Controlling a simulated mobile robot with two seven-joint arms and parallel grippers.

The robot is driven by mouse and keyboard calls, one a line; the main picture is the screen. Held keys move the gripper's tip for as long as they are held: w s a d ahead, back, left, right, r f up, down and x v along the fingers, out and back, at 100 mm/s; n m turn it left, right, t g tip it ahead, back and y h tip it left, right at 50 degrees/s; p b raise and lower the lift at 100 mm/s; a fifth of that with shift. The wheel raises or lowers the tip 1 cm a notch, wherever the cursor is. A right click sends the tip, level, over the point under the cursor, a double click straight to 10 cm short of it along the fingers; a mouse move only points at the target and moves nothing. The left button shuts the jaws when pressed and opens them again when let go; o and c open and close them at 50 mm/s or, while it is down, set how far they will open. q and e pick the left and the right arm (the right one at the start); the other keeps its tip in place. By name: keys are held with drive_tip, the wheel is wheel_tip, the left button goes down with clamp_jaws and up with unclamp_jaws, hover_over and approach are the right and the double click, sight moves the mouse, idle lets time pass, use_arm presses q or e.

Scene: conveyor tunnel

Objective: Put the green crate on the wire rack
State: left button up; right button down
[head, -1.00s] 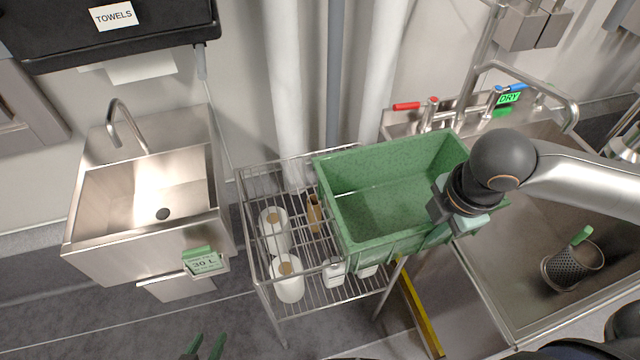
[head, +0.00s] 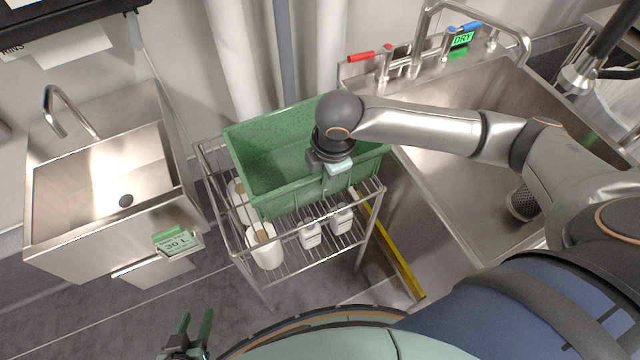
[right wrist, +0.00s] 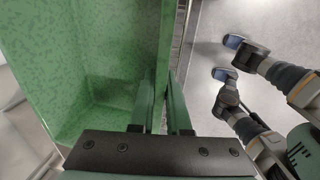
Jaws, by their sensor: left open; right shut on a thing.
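The green crate (head: 262,140) is upright and empty over the top of the wire rack (head: 292,266). I cannot tell whether its underside touches the rack. My right gripper (head: 330,186) is shut on the crate's front wall, near its right end. In the right wrist view the fingers (right wrist: 163,95) straddle the wall of the crate (right wrist: 100,55). My arm hides the crate's back right corner. My left gripper (head: 192,335) is open and empty, low at the bottom left, apart from the rack.
White rolls (head: 265,247) and white bottles (head: 310,233) stand on the rack's lower shelf. A small hand sink (head: 105,185) is on the left, a large steel sink (head: 455,190) on the right. A yellow strip (head: 395,255) lies right of the rack. Pipes stand behind.

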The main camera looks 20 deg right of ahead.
sight(320, 195)
drive_tip(key=shift+w+a+f, duration=0.3)
drive_tip(key=shift+f, duration=0.05)
wheel_tip(320, 195, down, 3)
drive_tip(key=shift+w+a+f, duration=0.1)
drive_tip(key=shift+f, duration=0.1)
drive_tip(key=c, duration=0.9)
unclamp_jaws()
drive_tip(key=r, duration=0.4)
drive_tip(key=s+r+p, duration=0.1)
drive_tip(key=r, duration=0.3)
drive_tip(key=s+r, duration=0.1)
drive_tip(key=r, duration=0.2)
drive_tip(key=shift+s+r, duration=0.15)
drive_tip(key=shift+r, duration=0.25)
